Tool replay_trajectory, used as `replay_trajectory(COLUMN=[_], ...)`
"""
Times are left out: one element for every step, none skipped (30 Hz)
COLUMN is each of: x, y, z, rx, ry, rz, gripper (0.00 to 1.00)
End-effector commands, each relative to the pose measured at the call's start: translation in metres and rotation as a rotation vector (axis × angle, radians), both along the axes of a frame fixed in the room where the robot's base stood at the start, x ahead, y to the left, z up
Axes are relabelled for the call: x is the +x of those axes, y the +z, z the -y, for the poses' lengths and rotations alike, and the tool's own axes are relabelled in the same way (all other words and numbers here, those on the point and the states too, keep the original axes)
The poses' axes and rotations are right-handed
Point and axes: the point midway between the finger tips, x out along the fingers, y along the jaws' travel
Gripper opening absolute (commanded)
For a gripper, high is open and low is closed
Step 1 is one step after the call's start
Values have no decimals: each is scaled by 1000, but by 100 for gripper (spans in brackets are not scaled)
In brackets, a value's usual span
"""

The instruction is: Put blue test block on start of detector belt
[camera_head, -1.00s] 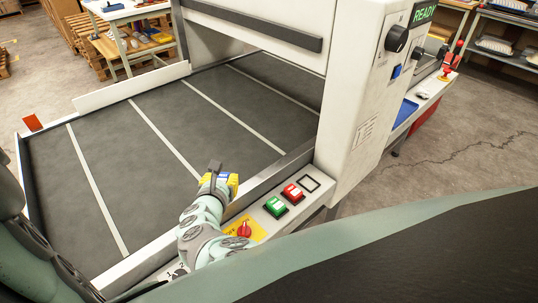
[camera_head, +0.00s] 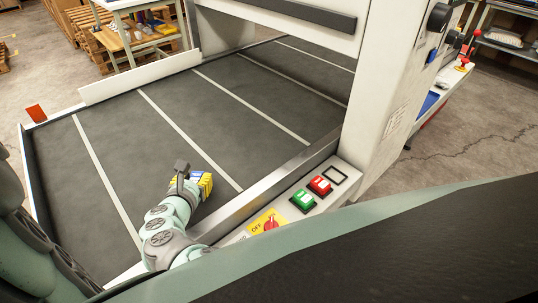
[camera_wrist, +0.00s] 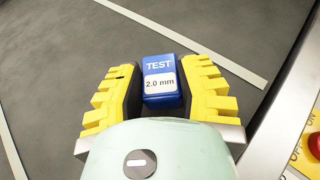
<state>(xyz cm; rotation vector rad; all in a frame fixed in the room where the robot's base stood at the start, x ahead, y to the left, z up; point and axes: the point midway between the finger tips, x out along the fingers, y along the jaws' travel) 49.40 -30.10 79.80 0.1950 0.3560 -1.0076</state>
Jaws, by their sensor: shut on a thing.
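The blue test block (camera_wrist: 161,80), marked "TEST 2.0 mm", sits between the yellow fingers of my gripper (camera_wrist: 162,95) in the wrist view. The fingers are shut on it. In the head view my gripper (camera_head: 192,184) is over the near part of the detector belt (camera_head: 150,150), close to its right side rail; the block is hardly visible there. The belt is dark grey with several pale cross lines. I cannot tell whether the block touches the belt.
The detector housing (camera_head: 385,110) stands over the belt at the right. A control panel with a green button (camera_head: 303,201), a red button (camera_head: 320,186) and a red rotary switch (camera_head: 270,225) runs along the near side. An orange-red plate (camera_head: 36,113) stands at the belt's left corner.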

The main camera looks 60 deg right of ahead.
Motion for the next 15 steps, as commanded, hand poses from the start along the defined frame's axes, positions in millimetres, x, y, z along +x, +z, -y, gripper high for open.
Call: replay_trajectory(x=[0, 1, 1, 1, 1, 1, 1, 1, 1, 1, 1, 1, 1, 1, 1], y=[-9, -10, -10, -9, -8, -7, -7, -7, -7, -7, -8, -10, -11, -12, -11], z=[-1, -1, -2, -2, -2, -2, -2, -2, -2, -2, -2, -2, -2, -2, -2], rx=[-1, -1, -1, -1, -1, -2, -2, -2, -2, -2, -2, -2, -1, -1, 0], ry=[-1, -1, -1, -1, -1, -1, -1, -1, -1, -1, -1, -1, 1, 1, 0], rz=[1, 0, 0, 0, 0, -1, -1, -1, -1, -1, -1, -1, -2, -2, -1], gripper=[0, 0, 0, 0, 0, 0, 0, 0, 0, 0, 0, 0, 0, 0, 42])
